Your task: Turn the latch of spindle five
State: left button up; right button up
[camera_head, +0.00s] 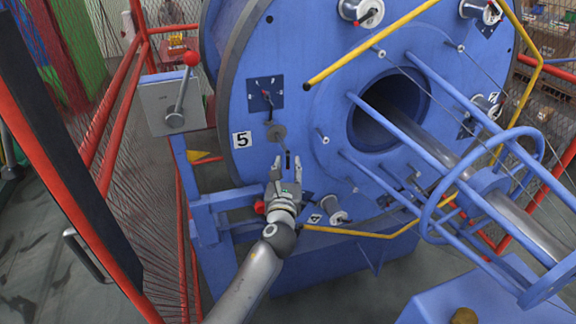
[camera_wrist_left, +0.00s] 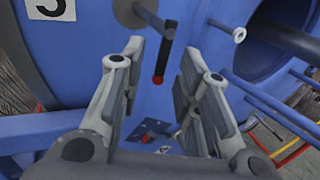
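The white plate marked 5 (camera_head: 242,140) is on the blue disc face. Beside it is the spindle five latch (camera_head: 277,132), a grey round hub with a short arm. In the left wrist view the latch (camera_wrist_left: 150,16) carries a black handle with a red tip (camera_wrist_left: 161,68), pointing downward. My left gripper (camera_head: 286,165) is open just below the hub. Its fingers (camera_wrist_left: 161,58) stand on either side of the handle as seen from the wrist, with gaps on both sides. No contact shows. My right gripper is not in view.
A grey box with a red-knobbed lever (camera_head: 172,106) stands left of the disc. Blue bars (camera_head: 430,150) and a yellow rail (camera_head: 380,235) project in front at right. Red mesh fencing (camera_head: 110,110) closes the left side. Other latches (camera_head: 362,10) sit around the disc.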

pick_arm(q)
jog(key=shift+w, duration=1.05)
jog(key=shift+c, duration=0.4)
grip_shut()
